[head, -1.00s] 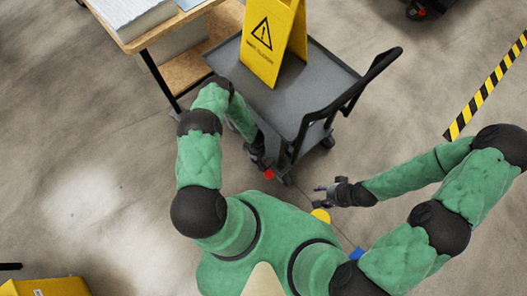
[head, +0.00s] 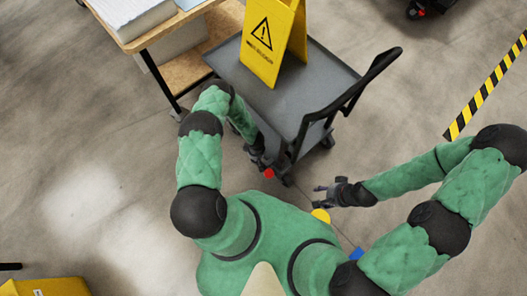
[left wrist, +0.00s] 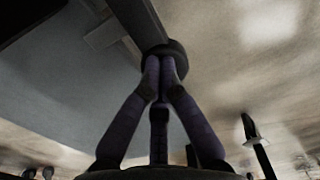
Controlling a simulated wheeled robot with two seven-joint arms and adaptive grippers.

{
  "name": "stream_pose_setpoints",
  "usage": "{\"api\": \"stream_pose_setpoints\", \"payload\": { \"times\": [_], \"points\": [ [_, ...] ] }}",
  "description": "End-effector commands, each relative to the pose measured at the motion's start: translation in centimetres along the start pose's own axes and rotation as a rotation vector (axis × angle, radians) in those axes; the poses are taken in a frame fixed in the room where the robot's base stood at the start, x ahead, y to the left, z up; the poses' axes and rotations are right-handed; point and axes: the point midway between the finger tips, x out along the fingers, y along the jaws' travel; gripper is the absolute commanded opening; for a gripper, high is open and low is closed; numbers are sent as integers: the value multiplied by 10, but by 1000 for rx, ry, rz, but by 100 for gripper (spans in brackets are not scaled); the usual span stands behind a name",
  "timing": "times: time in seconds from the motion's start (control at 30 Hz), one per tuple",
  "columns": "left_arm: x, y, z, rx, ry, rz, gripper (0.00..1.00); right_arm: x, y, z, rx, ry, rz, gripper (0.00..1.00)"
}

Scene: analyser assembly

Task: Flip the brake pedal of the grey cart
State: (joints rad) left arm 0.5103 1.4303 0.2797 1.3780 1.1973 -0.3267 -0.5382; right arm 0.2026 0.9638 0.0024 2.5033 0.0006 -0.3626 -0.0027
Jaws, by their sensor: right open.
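The grey cart (head: 325,75) stands in the upper middle of the head view, its black push handle (head: 372,72) on the right. A small red pedal (head: 269,173) shows at the cart's near lower corner. My left gripper (head: 259,160) is low beside that corner, close to the red pedal and partly hidden by my arm. In the left wrist view my left gripper's fingers (left wrist: 165,62) meet at their tips, just below a dark rounded part under the cart; whether they touch it I cannot tell. My right gripper (head: 319,194) is open and empty, to the right of the pedal.
A yellow warning sign (head: 268,45) stands on the cart. A wooden table (head: 152,38) with a stack of paper is at the upper left. Black-and-yellow tape (head: 485,88) marks the floor at right. A yellow box (head: 45,287) is at lower left. Floor at left is clear.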

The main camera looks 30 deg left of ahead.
Motion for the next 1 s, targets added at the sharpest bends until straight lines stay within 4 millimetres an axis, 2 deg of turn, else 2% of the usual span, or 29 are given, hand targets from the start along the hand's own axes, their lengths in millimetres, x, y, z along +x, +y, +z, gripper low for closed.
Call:
{"api": "stream_pose_setpoints", "payload": {
  "times": [0.4, 1.0],
  "points": [
    [3, 0, 0, -1, 0, 0, 0, -1, 0, 0, 0, 0, 0, 54],
    [-38, 0, 0, 0, 0, 0, 0, -23, -8, 1, 0, 0, 0, 54]
  ]
}}
